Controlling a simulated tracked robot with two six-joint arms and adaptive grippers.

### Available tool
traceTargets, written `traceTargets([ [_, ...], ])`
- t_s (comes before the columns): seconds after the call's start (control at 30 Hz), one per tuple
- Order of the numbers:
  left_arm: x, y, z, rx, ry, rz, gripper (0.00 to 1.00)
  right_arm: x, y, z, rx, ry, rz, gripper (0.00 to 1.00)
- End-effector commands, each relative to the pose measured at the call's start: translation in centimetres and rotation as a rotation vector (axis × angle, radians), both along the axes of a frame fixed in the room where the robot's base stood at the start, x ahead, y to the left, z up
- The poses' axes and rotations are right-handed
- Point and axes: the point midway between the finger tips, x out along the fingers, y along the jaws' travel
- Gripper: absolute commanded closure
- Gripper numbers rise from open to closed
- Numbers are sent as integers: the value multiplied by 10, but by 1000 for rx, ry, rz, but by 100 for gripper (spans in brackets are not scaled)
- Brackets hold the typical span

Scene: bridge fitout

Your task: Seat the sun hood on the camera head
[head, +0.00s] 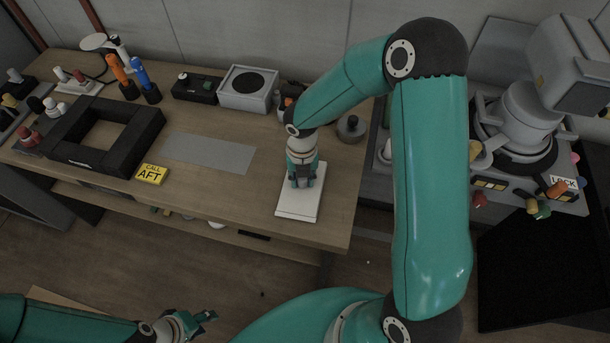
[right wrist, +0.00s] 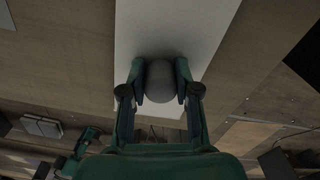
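The camera head (head: 572,68) is a grey boxy unit on a round grey pedestal at the right. A white slab with a grey rounded knob, which I take for the sun hood (head: 297,207), lies at the wooden bench's right front. In the right wrist view the white slab (right wrist: 170,30) runs up the middle, with the knob (right wrist: 161,82) between my fingers. My right gripper (head: 303,180) points down over the slab, its fingers against both sides of the knob. My left gripper (head: 207,323) is low in front of the bench, open and empty.
A yellow "CALL AFT" block (head: 151,175), a black square frame (head: 103,135) and a grey mat (head: 208,152) lie on the bench. A grey box (head: 247,88) stands at the back. A console with a LOCK label (head: 563,183) and coloured knobs surrounds the pedestal.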

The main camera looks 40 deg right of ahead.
Motion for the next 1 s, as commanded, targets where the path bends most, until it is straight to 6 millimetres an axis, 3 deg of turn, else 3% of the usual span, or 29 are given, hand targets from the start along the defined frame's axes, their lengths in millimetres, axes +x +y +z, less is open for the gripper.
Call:
traceTargets([
  [0.03, 0, 0, 0, 0, 0, 0, 60, 0, 0, 0, 0, 0, 0, 82],
  [0.13, 0, 0, 0, 0, 0, 0, 60, 0, 0, 0, 0, 0, 0, 99],
  [0.17, 0, 0, 0, 0, 0, 0, 60, 0, 0, 0, 0, 0, 0, 100],
  [0.47, 0, 0, 5, 0, 0, 0, 60, 0, 0, 5, 0, -1, -1, 100],
  [1.0, 0, 0, 37, 0, 0, 0, 60, 0, 0, 42, 0, -1, -1, 100],
])
